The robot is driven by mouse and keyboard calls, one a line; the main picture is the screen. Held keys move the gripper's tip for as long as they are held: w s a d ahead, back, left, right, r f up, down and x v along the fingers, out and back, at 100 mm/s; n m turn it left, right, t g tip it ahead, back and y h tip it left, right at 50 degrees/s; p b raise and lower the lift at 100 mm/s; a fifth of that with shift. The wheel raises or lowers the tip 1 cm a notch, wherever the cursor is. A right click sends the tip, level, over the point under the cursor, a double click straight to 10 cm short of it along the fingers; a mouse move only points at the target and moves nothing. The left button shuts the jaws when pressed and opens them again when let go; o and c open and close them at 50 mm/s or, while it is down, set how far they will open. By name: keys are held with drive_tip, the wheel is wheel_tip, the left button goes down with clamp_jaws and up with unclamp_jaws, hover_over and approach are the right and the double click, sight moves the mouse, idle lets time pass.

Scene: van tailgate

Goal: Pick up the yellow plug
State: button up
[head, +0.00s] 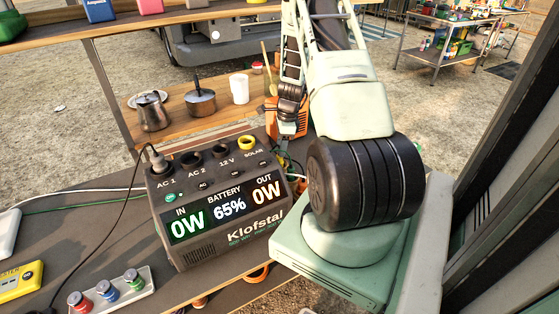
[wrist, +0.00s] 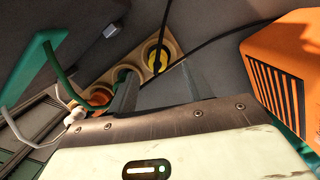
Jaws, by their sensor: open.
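In the wrist view the yellow plug (wrist: 157,60) sits in a tan socket strip (wrist: 174,48), with a black cable at it. My gripper (wrist: 157,72) is open, its two grey fingers pointing toward the strip. The yellow plug appears between the fingertips in the picture; I cannot tell how far ahead it lies, and nothing is held. A green plug (wrist: 122,74) with a green cable is beside the left finger, and an orange one (wrist: 99,97) is farther left. In the head view my fingers and the yellow plug are not clearly visible behind the power station.
An orange vented box (wrist: 285,75) stands close on the right in the wrist view. Pots and a white mug (head: 239,88) stand on a wooden shelf behind.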

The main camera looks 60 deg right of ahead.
sight(280, 160)
drive_tip(key=shift+w+a+f+p, duration=0.15)
drive_tip(key=shift+f+p, duration=0.3)
drive_tip(key=shift+f, duration=0.85)
drive_tip(key=shift+a+f+p, duration=0.2)
drive_tip(key=shift+f+p, duration=0.2)
drive_tip(key=shift+f, duration=0.9)
drive_tip(key=shift+c, duration=0.2)
drive_tip(key=c, duration=1)
